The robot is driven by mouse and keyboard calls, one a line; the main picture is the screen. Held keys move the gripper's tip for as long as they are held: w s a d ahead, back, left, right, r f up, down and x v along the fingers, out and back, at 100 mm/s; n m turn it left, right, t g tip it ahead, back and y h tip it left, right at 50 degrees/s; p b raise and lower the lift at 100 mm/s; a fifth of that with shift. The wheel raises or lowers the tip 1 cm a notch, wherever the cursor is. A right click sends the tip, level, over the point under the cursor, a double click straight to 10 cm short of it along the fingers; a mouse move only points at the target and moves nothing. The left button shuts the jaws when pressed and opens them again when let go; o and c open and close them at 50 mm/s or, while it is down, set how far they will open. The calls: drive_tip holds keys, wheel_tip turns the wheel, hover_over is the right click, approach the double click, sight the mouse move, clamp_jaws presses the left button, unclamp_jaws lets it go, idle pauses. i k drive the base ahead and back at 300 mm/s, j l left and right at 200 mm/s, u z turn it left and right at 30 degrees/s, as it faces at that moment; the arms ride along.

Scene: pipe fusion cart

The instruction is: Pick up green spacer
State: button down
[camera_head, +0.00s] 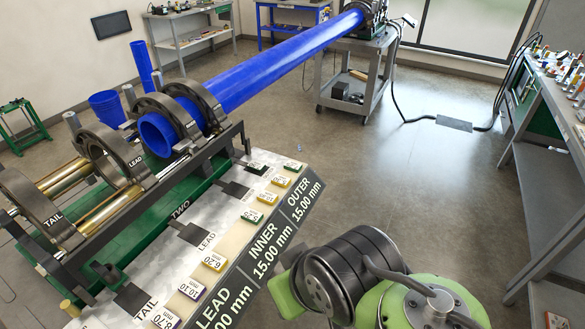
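Small labelled spacers with white tops lie on the pale strip along the cart's front edge. One green-edged spacer (252,215) lies near the middle of the strip. Another green-edged spacer (257,168) lies at the strip's far end. Yellow-edged spacers (267,198) lie between these two, and more lie nearer along with a purple-edged one (192,289). My arm, green and dark grey, shows at the bottom right, to the right of the strip. My gripper is outside the picture, so its fingers and anything in them are hidden.
A blue pipe (265,75) runs from the cart's clamp rings (112,155) to a grey stand (355,85) at the back. Dark label plates (270,250) edge the strip. A workbench (550,150) stands at right. The floor between is mostly clear.

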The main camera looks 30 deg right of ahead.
sight(250, 214)
drive_tip(key=i+l+u, duration=0.15)
drive_tip(key=u, duration=0.25)
drive_tip(key=i+l+u, duration=0.15)
drive_tip(key=u, duration=0.25)
drive_tip(key=i+l+u, duration=0.1)
drive_tip(key=l+u, duration=0.5)
drive_tip(key=u, duration=0.2)
drive_tip(key=i+l+u, duration=0.1)
drive_tip(key=l+u, duration=0.2)
drive_tip(key=u, duration=0.15)
